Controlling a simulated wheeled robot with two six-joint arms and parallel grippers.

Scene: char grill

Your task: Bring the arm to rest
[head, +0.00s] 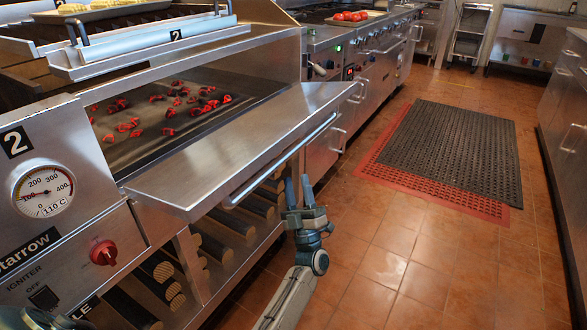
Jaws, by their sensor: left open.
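My left gripper (300,188) is in the head view, low and right of the grill's front. Its two blue-grey fingers point up and stand apart, with nothing between them. The char grill (75,150) fills the left side. Its steel door (230,155) is folded down flat, with a long handle bar (285,160) along its outer edge. The gripper is just beyond and below the near right part of that bar; whether they touch is hard to tell. Glowing red coals (170,110) lie inside the open grill. My right gripper is not in view.
A temperature dial (43,190) and a red knob (104,252) are on the grill's front. Logs (150,270) lie on the shelf below. A black mat (450,145) over a red mat (400,180) lies on the tiled floor, which is otherwise open. Counters stand at the right.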

